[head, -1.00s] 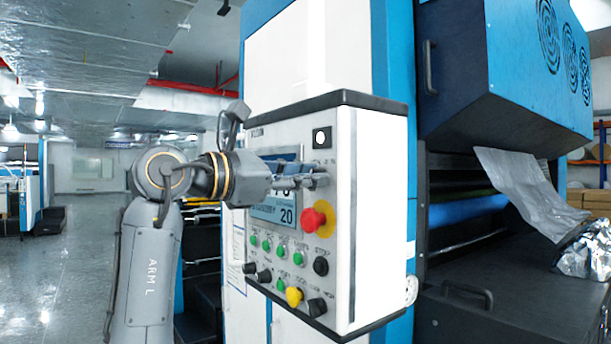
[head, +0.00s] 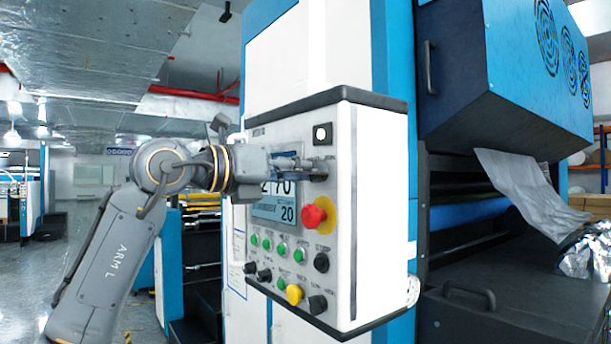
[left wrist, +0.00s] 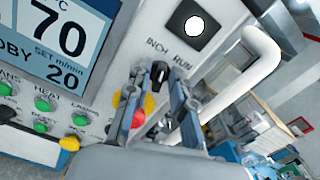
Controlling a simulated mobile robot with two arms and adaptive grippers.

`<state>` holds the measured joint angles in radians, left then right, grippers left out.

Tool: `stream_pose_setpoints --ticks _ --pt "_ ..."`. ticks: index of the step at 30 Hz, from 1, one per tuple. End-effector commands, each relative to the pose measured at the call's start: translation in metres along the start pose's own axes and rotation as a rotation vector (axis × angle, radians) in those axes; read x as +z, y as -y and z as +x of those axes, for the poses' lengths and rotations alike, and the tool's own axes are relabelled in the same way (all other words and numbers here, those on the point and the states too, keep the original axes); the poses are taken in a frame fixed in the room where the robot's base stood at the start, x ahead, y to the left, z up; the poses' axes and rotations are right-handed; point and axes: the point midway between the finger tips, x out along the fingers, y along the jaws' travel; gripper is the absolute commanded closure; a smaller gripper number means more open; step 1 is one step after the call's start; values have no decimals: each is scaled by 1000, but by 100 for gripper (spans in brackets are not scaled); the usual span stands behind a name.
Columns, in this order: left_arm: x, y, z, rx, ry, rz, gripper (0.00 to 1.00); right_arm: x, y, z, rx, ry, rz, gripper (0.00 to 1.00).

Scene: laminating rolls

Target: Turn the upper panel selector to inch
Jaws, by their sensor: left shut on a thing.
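The upper panel selector is a small black knob (left wrist: 158,74) under the words INCH and RUN in the left wrist view. INCH is on the left of that label and RUN on the right. My left gripper (left wrist: 157,88) has a finger on each side of the knob and is shut on it. In the head view my left gripper (head: 320,170) reaches across the screen to the upper right of the panel, and its fingers hide the selector. Which mark the knob points to is hard to tell. My right gripper is in neither view.
A white curved handle (left wrist: 262,45) stands right of the selector.

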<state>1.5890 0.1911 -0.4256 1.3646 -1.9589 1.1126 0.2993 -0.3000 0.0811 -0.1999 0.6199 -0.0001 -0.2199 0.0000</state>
Motion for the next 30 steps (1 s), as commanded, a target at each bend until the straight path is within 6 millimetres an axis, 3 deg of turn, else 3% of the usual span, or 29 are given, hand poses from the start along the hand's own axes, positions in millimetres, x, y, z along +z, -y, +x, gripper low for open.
stream_pose_setpoints --ticks 12,29,30 --pt "0 -2 0 1 3 -206 100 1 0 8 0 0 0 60" --pt "2 -2 -1 1 4 -240 100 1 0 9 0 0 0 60" --pt "2 -2 -1 1 5 -240 75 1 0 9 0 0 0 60"
